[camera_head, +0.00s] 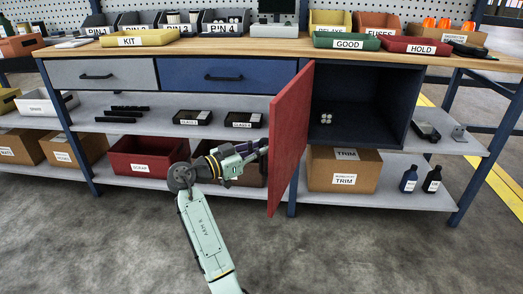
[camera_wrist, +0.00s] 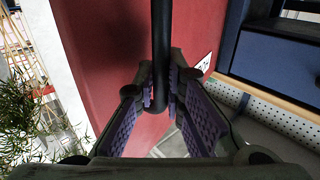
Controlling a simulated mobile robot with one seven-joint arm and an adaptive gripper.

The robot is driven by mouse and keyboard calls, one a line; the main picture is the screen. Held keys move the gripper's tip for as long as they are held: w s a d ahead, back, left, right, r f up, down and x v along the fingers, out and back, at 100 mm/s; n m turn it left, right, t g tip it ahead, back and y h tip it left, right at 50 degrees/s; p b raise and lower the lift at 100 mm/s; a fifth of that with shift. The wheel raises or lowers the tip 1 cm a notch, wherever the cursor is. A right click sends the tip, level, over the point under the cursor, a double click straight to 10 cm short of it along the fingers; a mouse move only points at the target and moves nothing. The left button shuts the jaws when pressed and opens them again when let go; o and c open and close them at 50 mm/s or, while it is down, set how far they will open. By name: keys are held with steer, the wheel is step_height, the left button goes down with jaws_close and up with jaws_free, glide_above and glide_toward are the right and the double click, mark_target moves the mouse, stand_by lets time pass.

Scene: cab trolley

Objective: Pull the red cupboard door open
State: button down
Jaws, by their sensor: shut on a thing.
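The red cupboard door (camera_head: 288,142) stands swung well out from the dark cupboard (camera_head: 400,105), whose inside shows on the right. The door also fills the middle of the wrist view (camera_wrist: 100,40). My gripper (camera_head: 260,147) is at the door's left-hand face, below the bench top. In the wrist view its purple-padded fingers (camera_wrist: 163,92) are closed around the black bar handle (camera_wrist: 161,35) on the door. In the head view the handle is hidden by the gripper.
Left are a grey drawer (camera_head: 100,76), a blue drawer (camera_head: 230,74) and shelves with a red bin (camera_head: 145,157). A TRIM box (camera_head: 343,172) stands below the cupboard. The floor in front is clear.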

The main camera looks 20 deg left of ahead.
steer(key=shift+w+d, duration=0.15)
steer(key=c, duration=1.7)
jaws_free()
steer(key=shift+o, duration=0.2)
steer(key=v, duration=1.2)
